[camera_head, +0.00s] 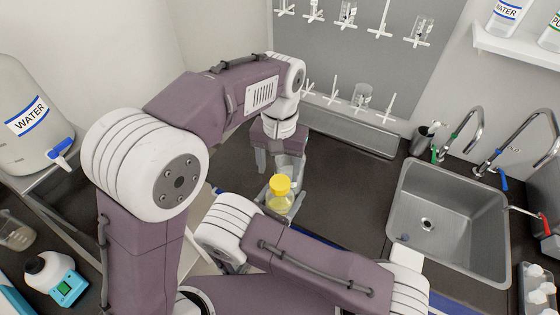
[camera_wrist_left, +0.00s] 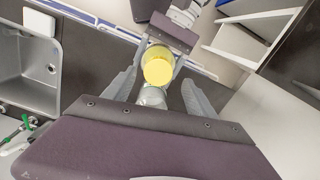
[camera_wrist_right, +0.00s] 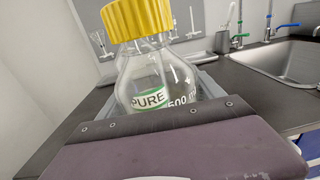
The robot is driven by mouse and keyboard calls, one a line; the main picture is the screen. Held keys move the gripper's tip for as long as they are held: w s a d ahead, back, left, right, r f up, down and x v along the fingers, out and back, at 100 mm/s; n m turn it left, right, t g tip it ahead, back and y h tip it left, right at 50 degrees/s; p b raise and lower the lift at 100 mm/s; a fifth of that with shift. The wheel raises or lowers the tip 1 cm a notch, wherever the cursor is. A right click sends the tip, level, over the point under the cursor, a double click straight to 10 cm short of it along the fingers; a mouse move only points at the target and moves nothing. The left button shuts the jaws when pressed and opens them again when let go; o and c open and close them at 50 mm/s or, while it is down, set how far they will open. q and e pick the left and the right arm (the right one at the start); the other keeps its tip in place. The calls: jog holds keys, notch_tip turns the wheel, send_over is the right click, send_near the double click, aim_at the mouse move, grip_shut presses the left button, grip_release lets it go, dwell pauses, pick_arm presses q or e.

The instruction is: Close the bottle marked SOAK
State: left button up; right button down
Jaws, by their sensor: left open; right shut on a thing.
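A clear bottle (camera_head: 279,203) with a yellow cap (camera_head: 280,184) stands upright in my right gripper (camera_head: 274,197). In the right wrist view the bottle (camera_wrist_right: 150,72) carries a green label reading PURE; I see no SOAK marking. The yellow cap (camera_wrist_right: 137,16) sits on its neck; how tight it is I cannot tell. A clear glass thing (camera_wrist_left: 152,97) also shows there, partly hidden.
A steel sink (camera_head: 452,218) with taps is at the right. A pegboard (camera_head: 365,60) with glassware stands behind. A large WATER container (camera_head: 28,125) is at the left, above a white and teal device (camera_head: 58,280). Dark counter (camera_head: 350,180) is free right of the bottle.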

aim_at(280, 182)
pick_arm(q)
jog(key=shift+w+r+n, duration=0.1)
jog(key=shift+r+n, duration=0.35)
jog(key=shift+n, duration=0.45)
jog(key=shift+w+d+r+n, duration=0.2)
jog(key=shift+r+n, duration=0.1)
jog(key=shift+r, duration=0.25)
notch_tip(280, 182, down, 8)
jog(key=shift+f, duration=0.1)
grip_shut()
jog(key=shift+o, duration=0.7)
grip_release()
